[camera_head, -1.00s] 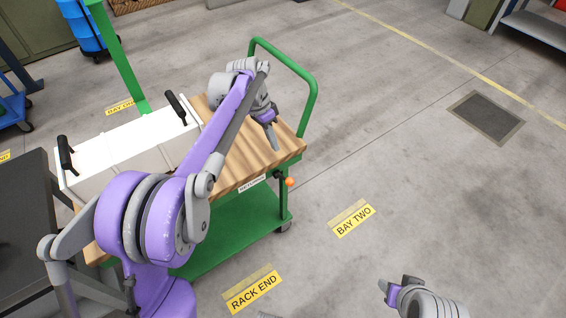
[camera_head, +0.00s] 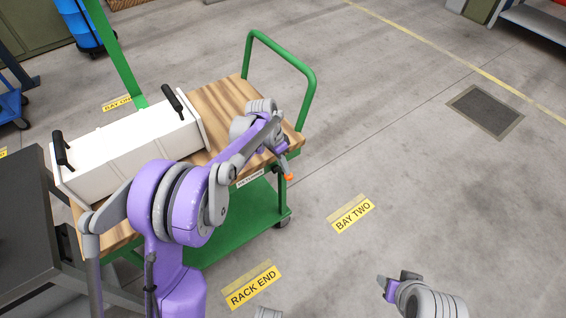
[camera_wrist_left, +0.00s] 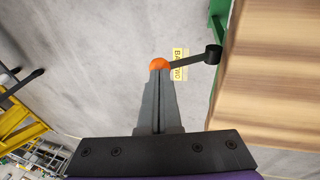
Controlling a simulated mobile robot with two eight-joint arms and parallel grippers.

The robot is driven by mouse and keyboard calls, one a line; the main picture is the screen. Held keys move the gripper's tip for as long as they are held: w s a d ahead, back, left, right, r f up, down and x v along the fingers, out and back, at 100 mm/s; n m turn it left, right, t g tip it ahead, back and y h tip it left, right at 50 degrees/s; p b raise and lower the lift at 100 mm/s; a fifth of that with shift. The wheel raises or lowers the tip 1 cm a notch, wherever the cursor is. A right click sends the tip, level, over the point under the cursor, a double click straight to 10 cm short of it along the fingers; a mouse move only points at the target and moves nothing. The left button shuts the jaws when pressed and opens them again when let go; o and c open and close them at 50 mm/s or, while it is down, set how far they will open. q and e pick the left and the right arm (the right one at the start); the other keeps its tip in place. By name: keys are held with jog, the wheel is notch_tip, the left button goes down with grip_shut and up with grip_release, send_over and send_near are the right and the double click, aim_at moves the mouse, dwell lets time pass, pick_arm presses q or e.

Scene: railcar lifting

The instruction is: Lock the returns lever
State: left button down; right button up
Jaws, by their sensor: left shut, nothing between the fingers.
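The returns lever has an orange knob (camera_head: 289,178) and hangs at the right front corner of the green cart (camera_head: 240,220), near a small label (camera_head: 250,178) that seems to read RETURNS. My left gripper (camera_head: 286,165) is just above the knob. In the left wrist view the left gripper's fingers (camera_wrist_left: 157,85) are together, with nothing between them. The orange knob (camera_wrist_left: 159,64) shows right at their tips; I cannot tell whether they touch. The lever's black arm (camera_wrist_left: 187,62) runs right to a dark pivot. My right gripper (camera_head: 398,286) is at the lower right, over floor.
A white box (camera_head: 120,150) with black handles lies on the cart's wooden top (camera_head: 225,100). A green handle rail (camera_head: 309,95) rises at the cart's right end. A dark table (camera_head: 25,220) stands at left. The floor right of the cart is clear, with BAY TWO marked (camera_head: 353,214).

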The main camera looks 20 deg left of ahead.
pick_arm(q)
jog(key=shift+f, duration=0.1)
dwell(0.3)
jog(key=shift+s+d+f+t+y+b, duration=0.45)
jog(key=shift+d+f+t+y+b, duration=0.1)
jog(key=shift+y, duration=0.15)
notch_tip(320, 180, down, 11)
jog(key=s+d+t+y+b, duration=0.2)
jog(key=t+y+b, duration=0.3)
jog(key=b, duration=0.4)
jog(key=shift+d+m+y, duration=0.2)
jog(key=shift+m+y, duration=0.2)
jog(key=shift+y, duration=0.4)
jog(key=shift+f, duration=0.2)
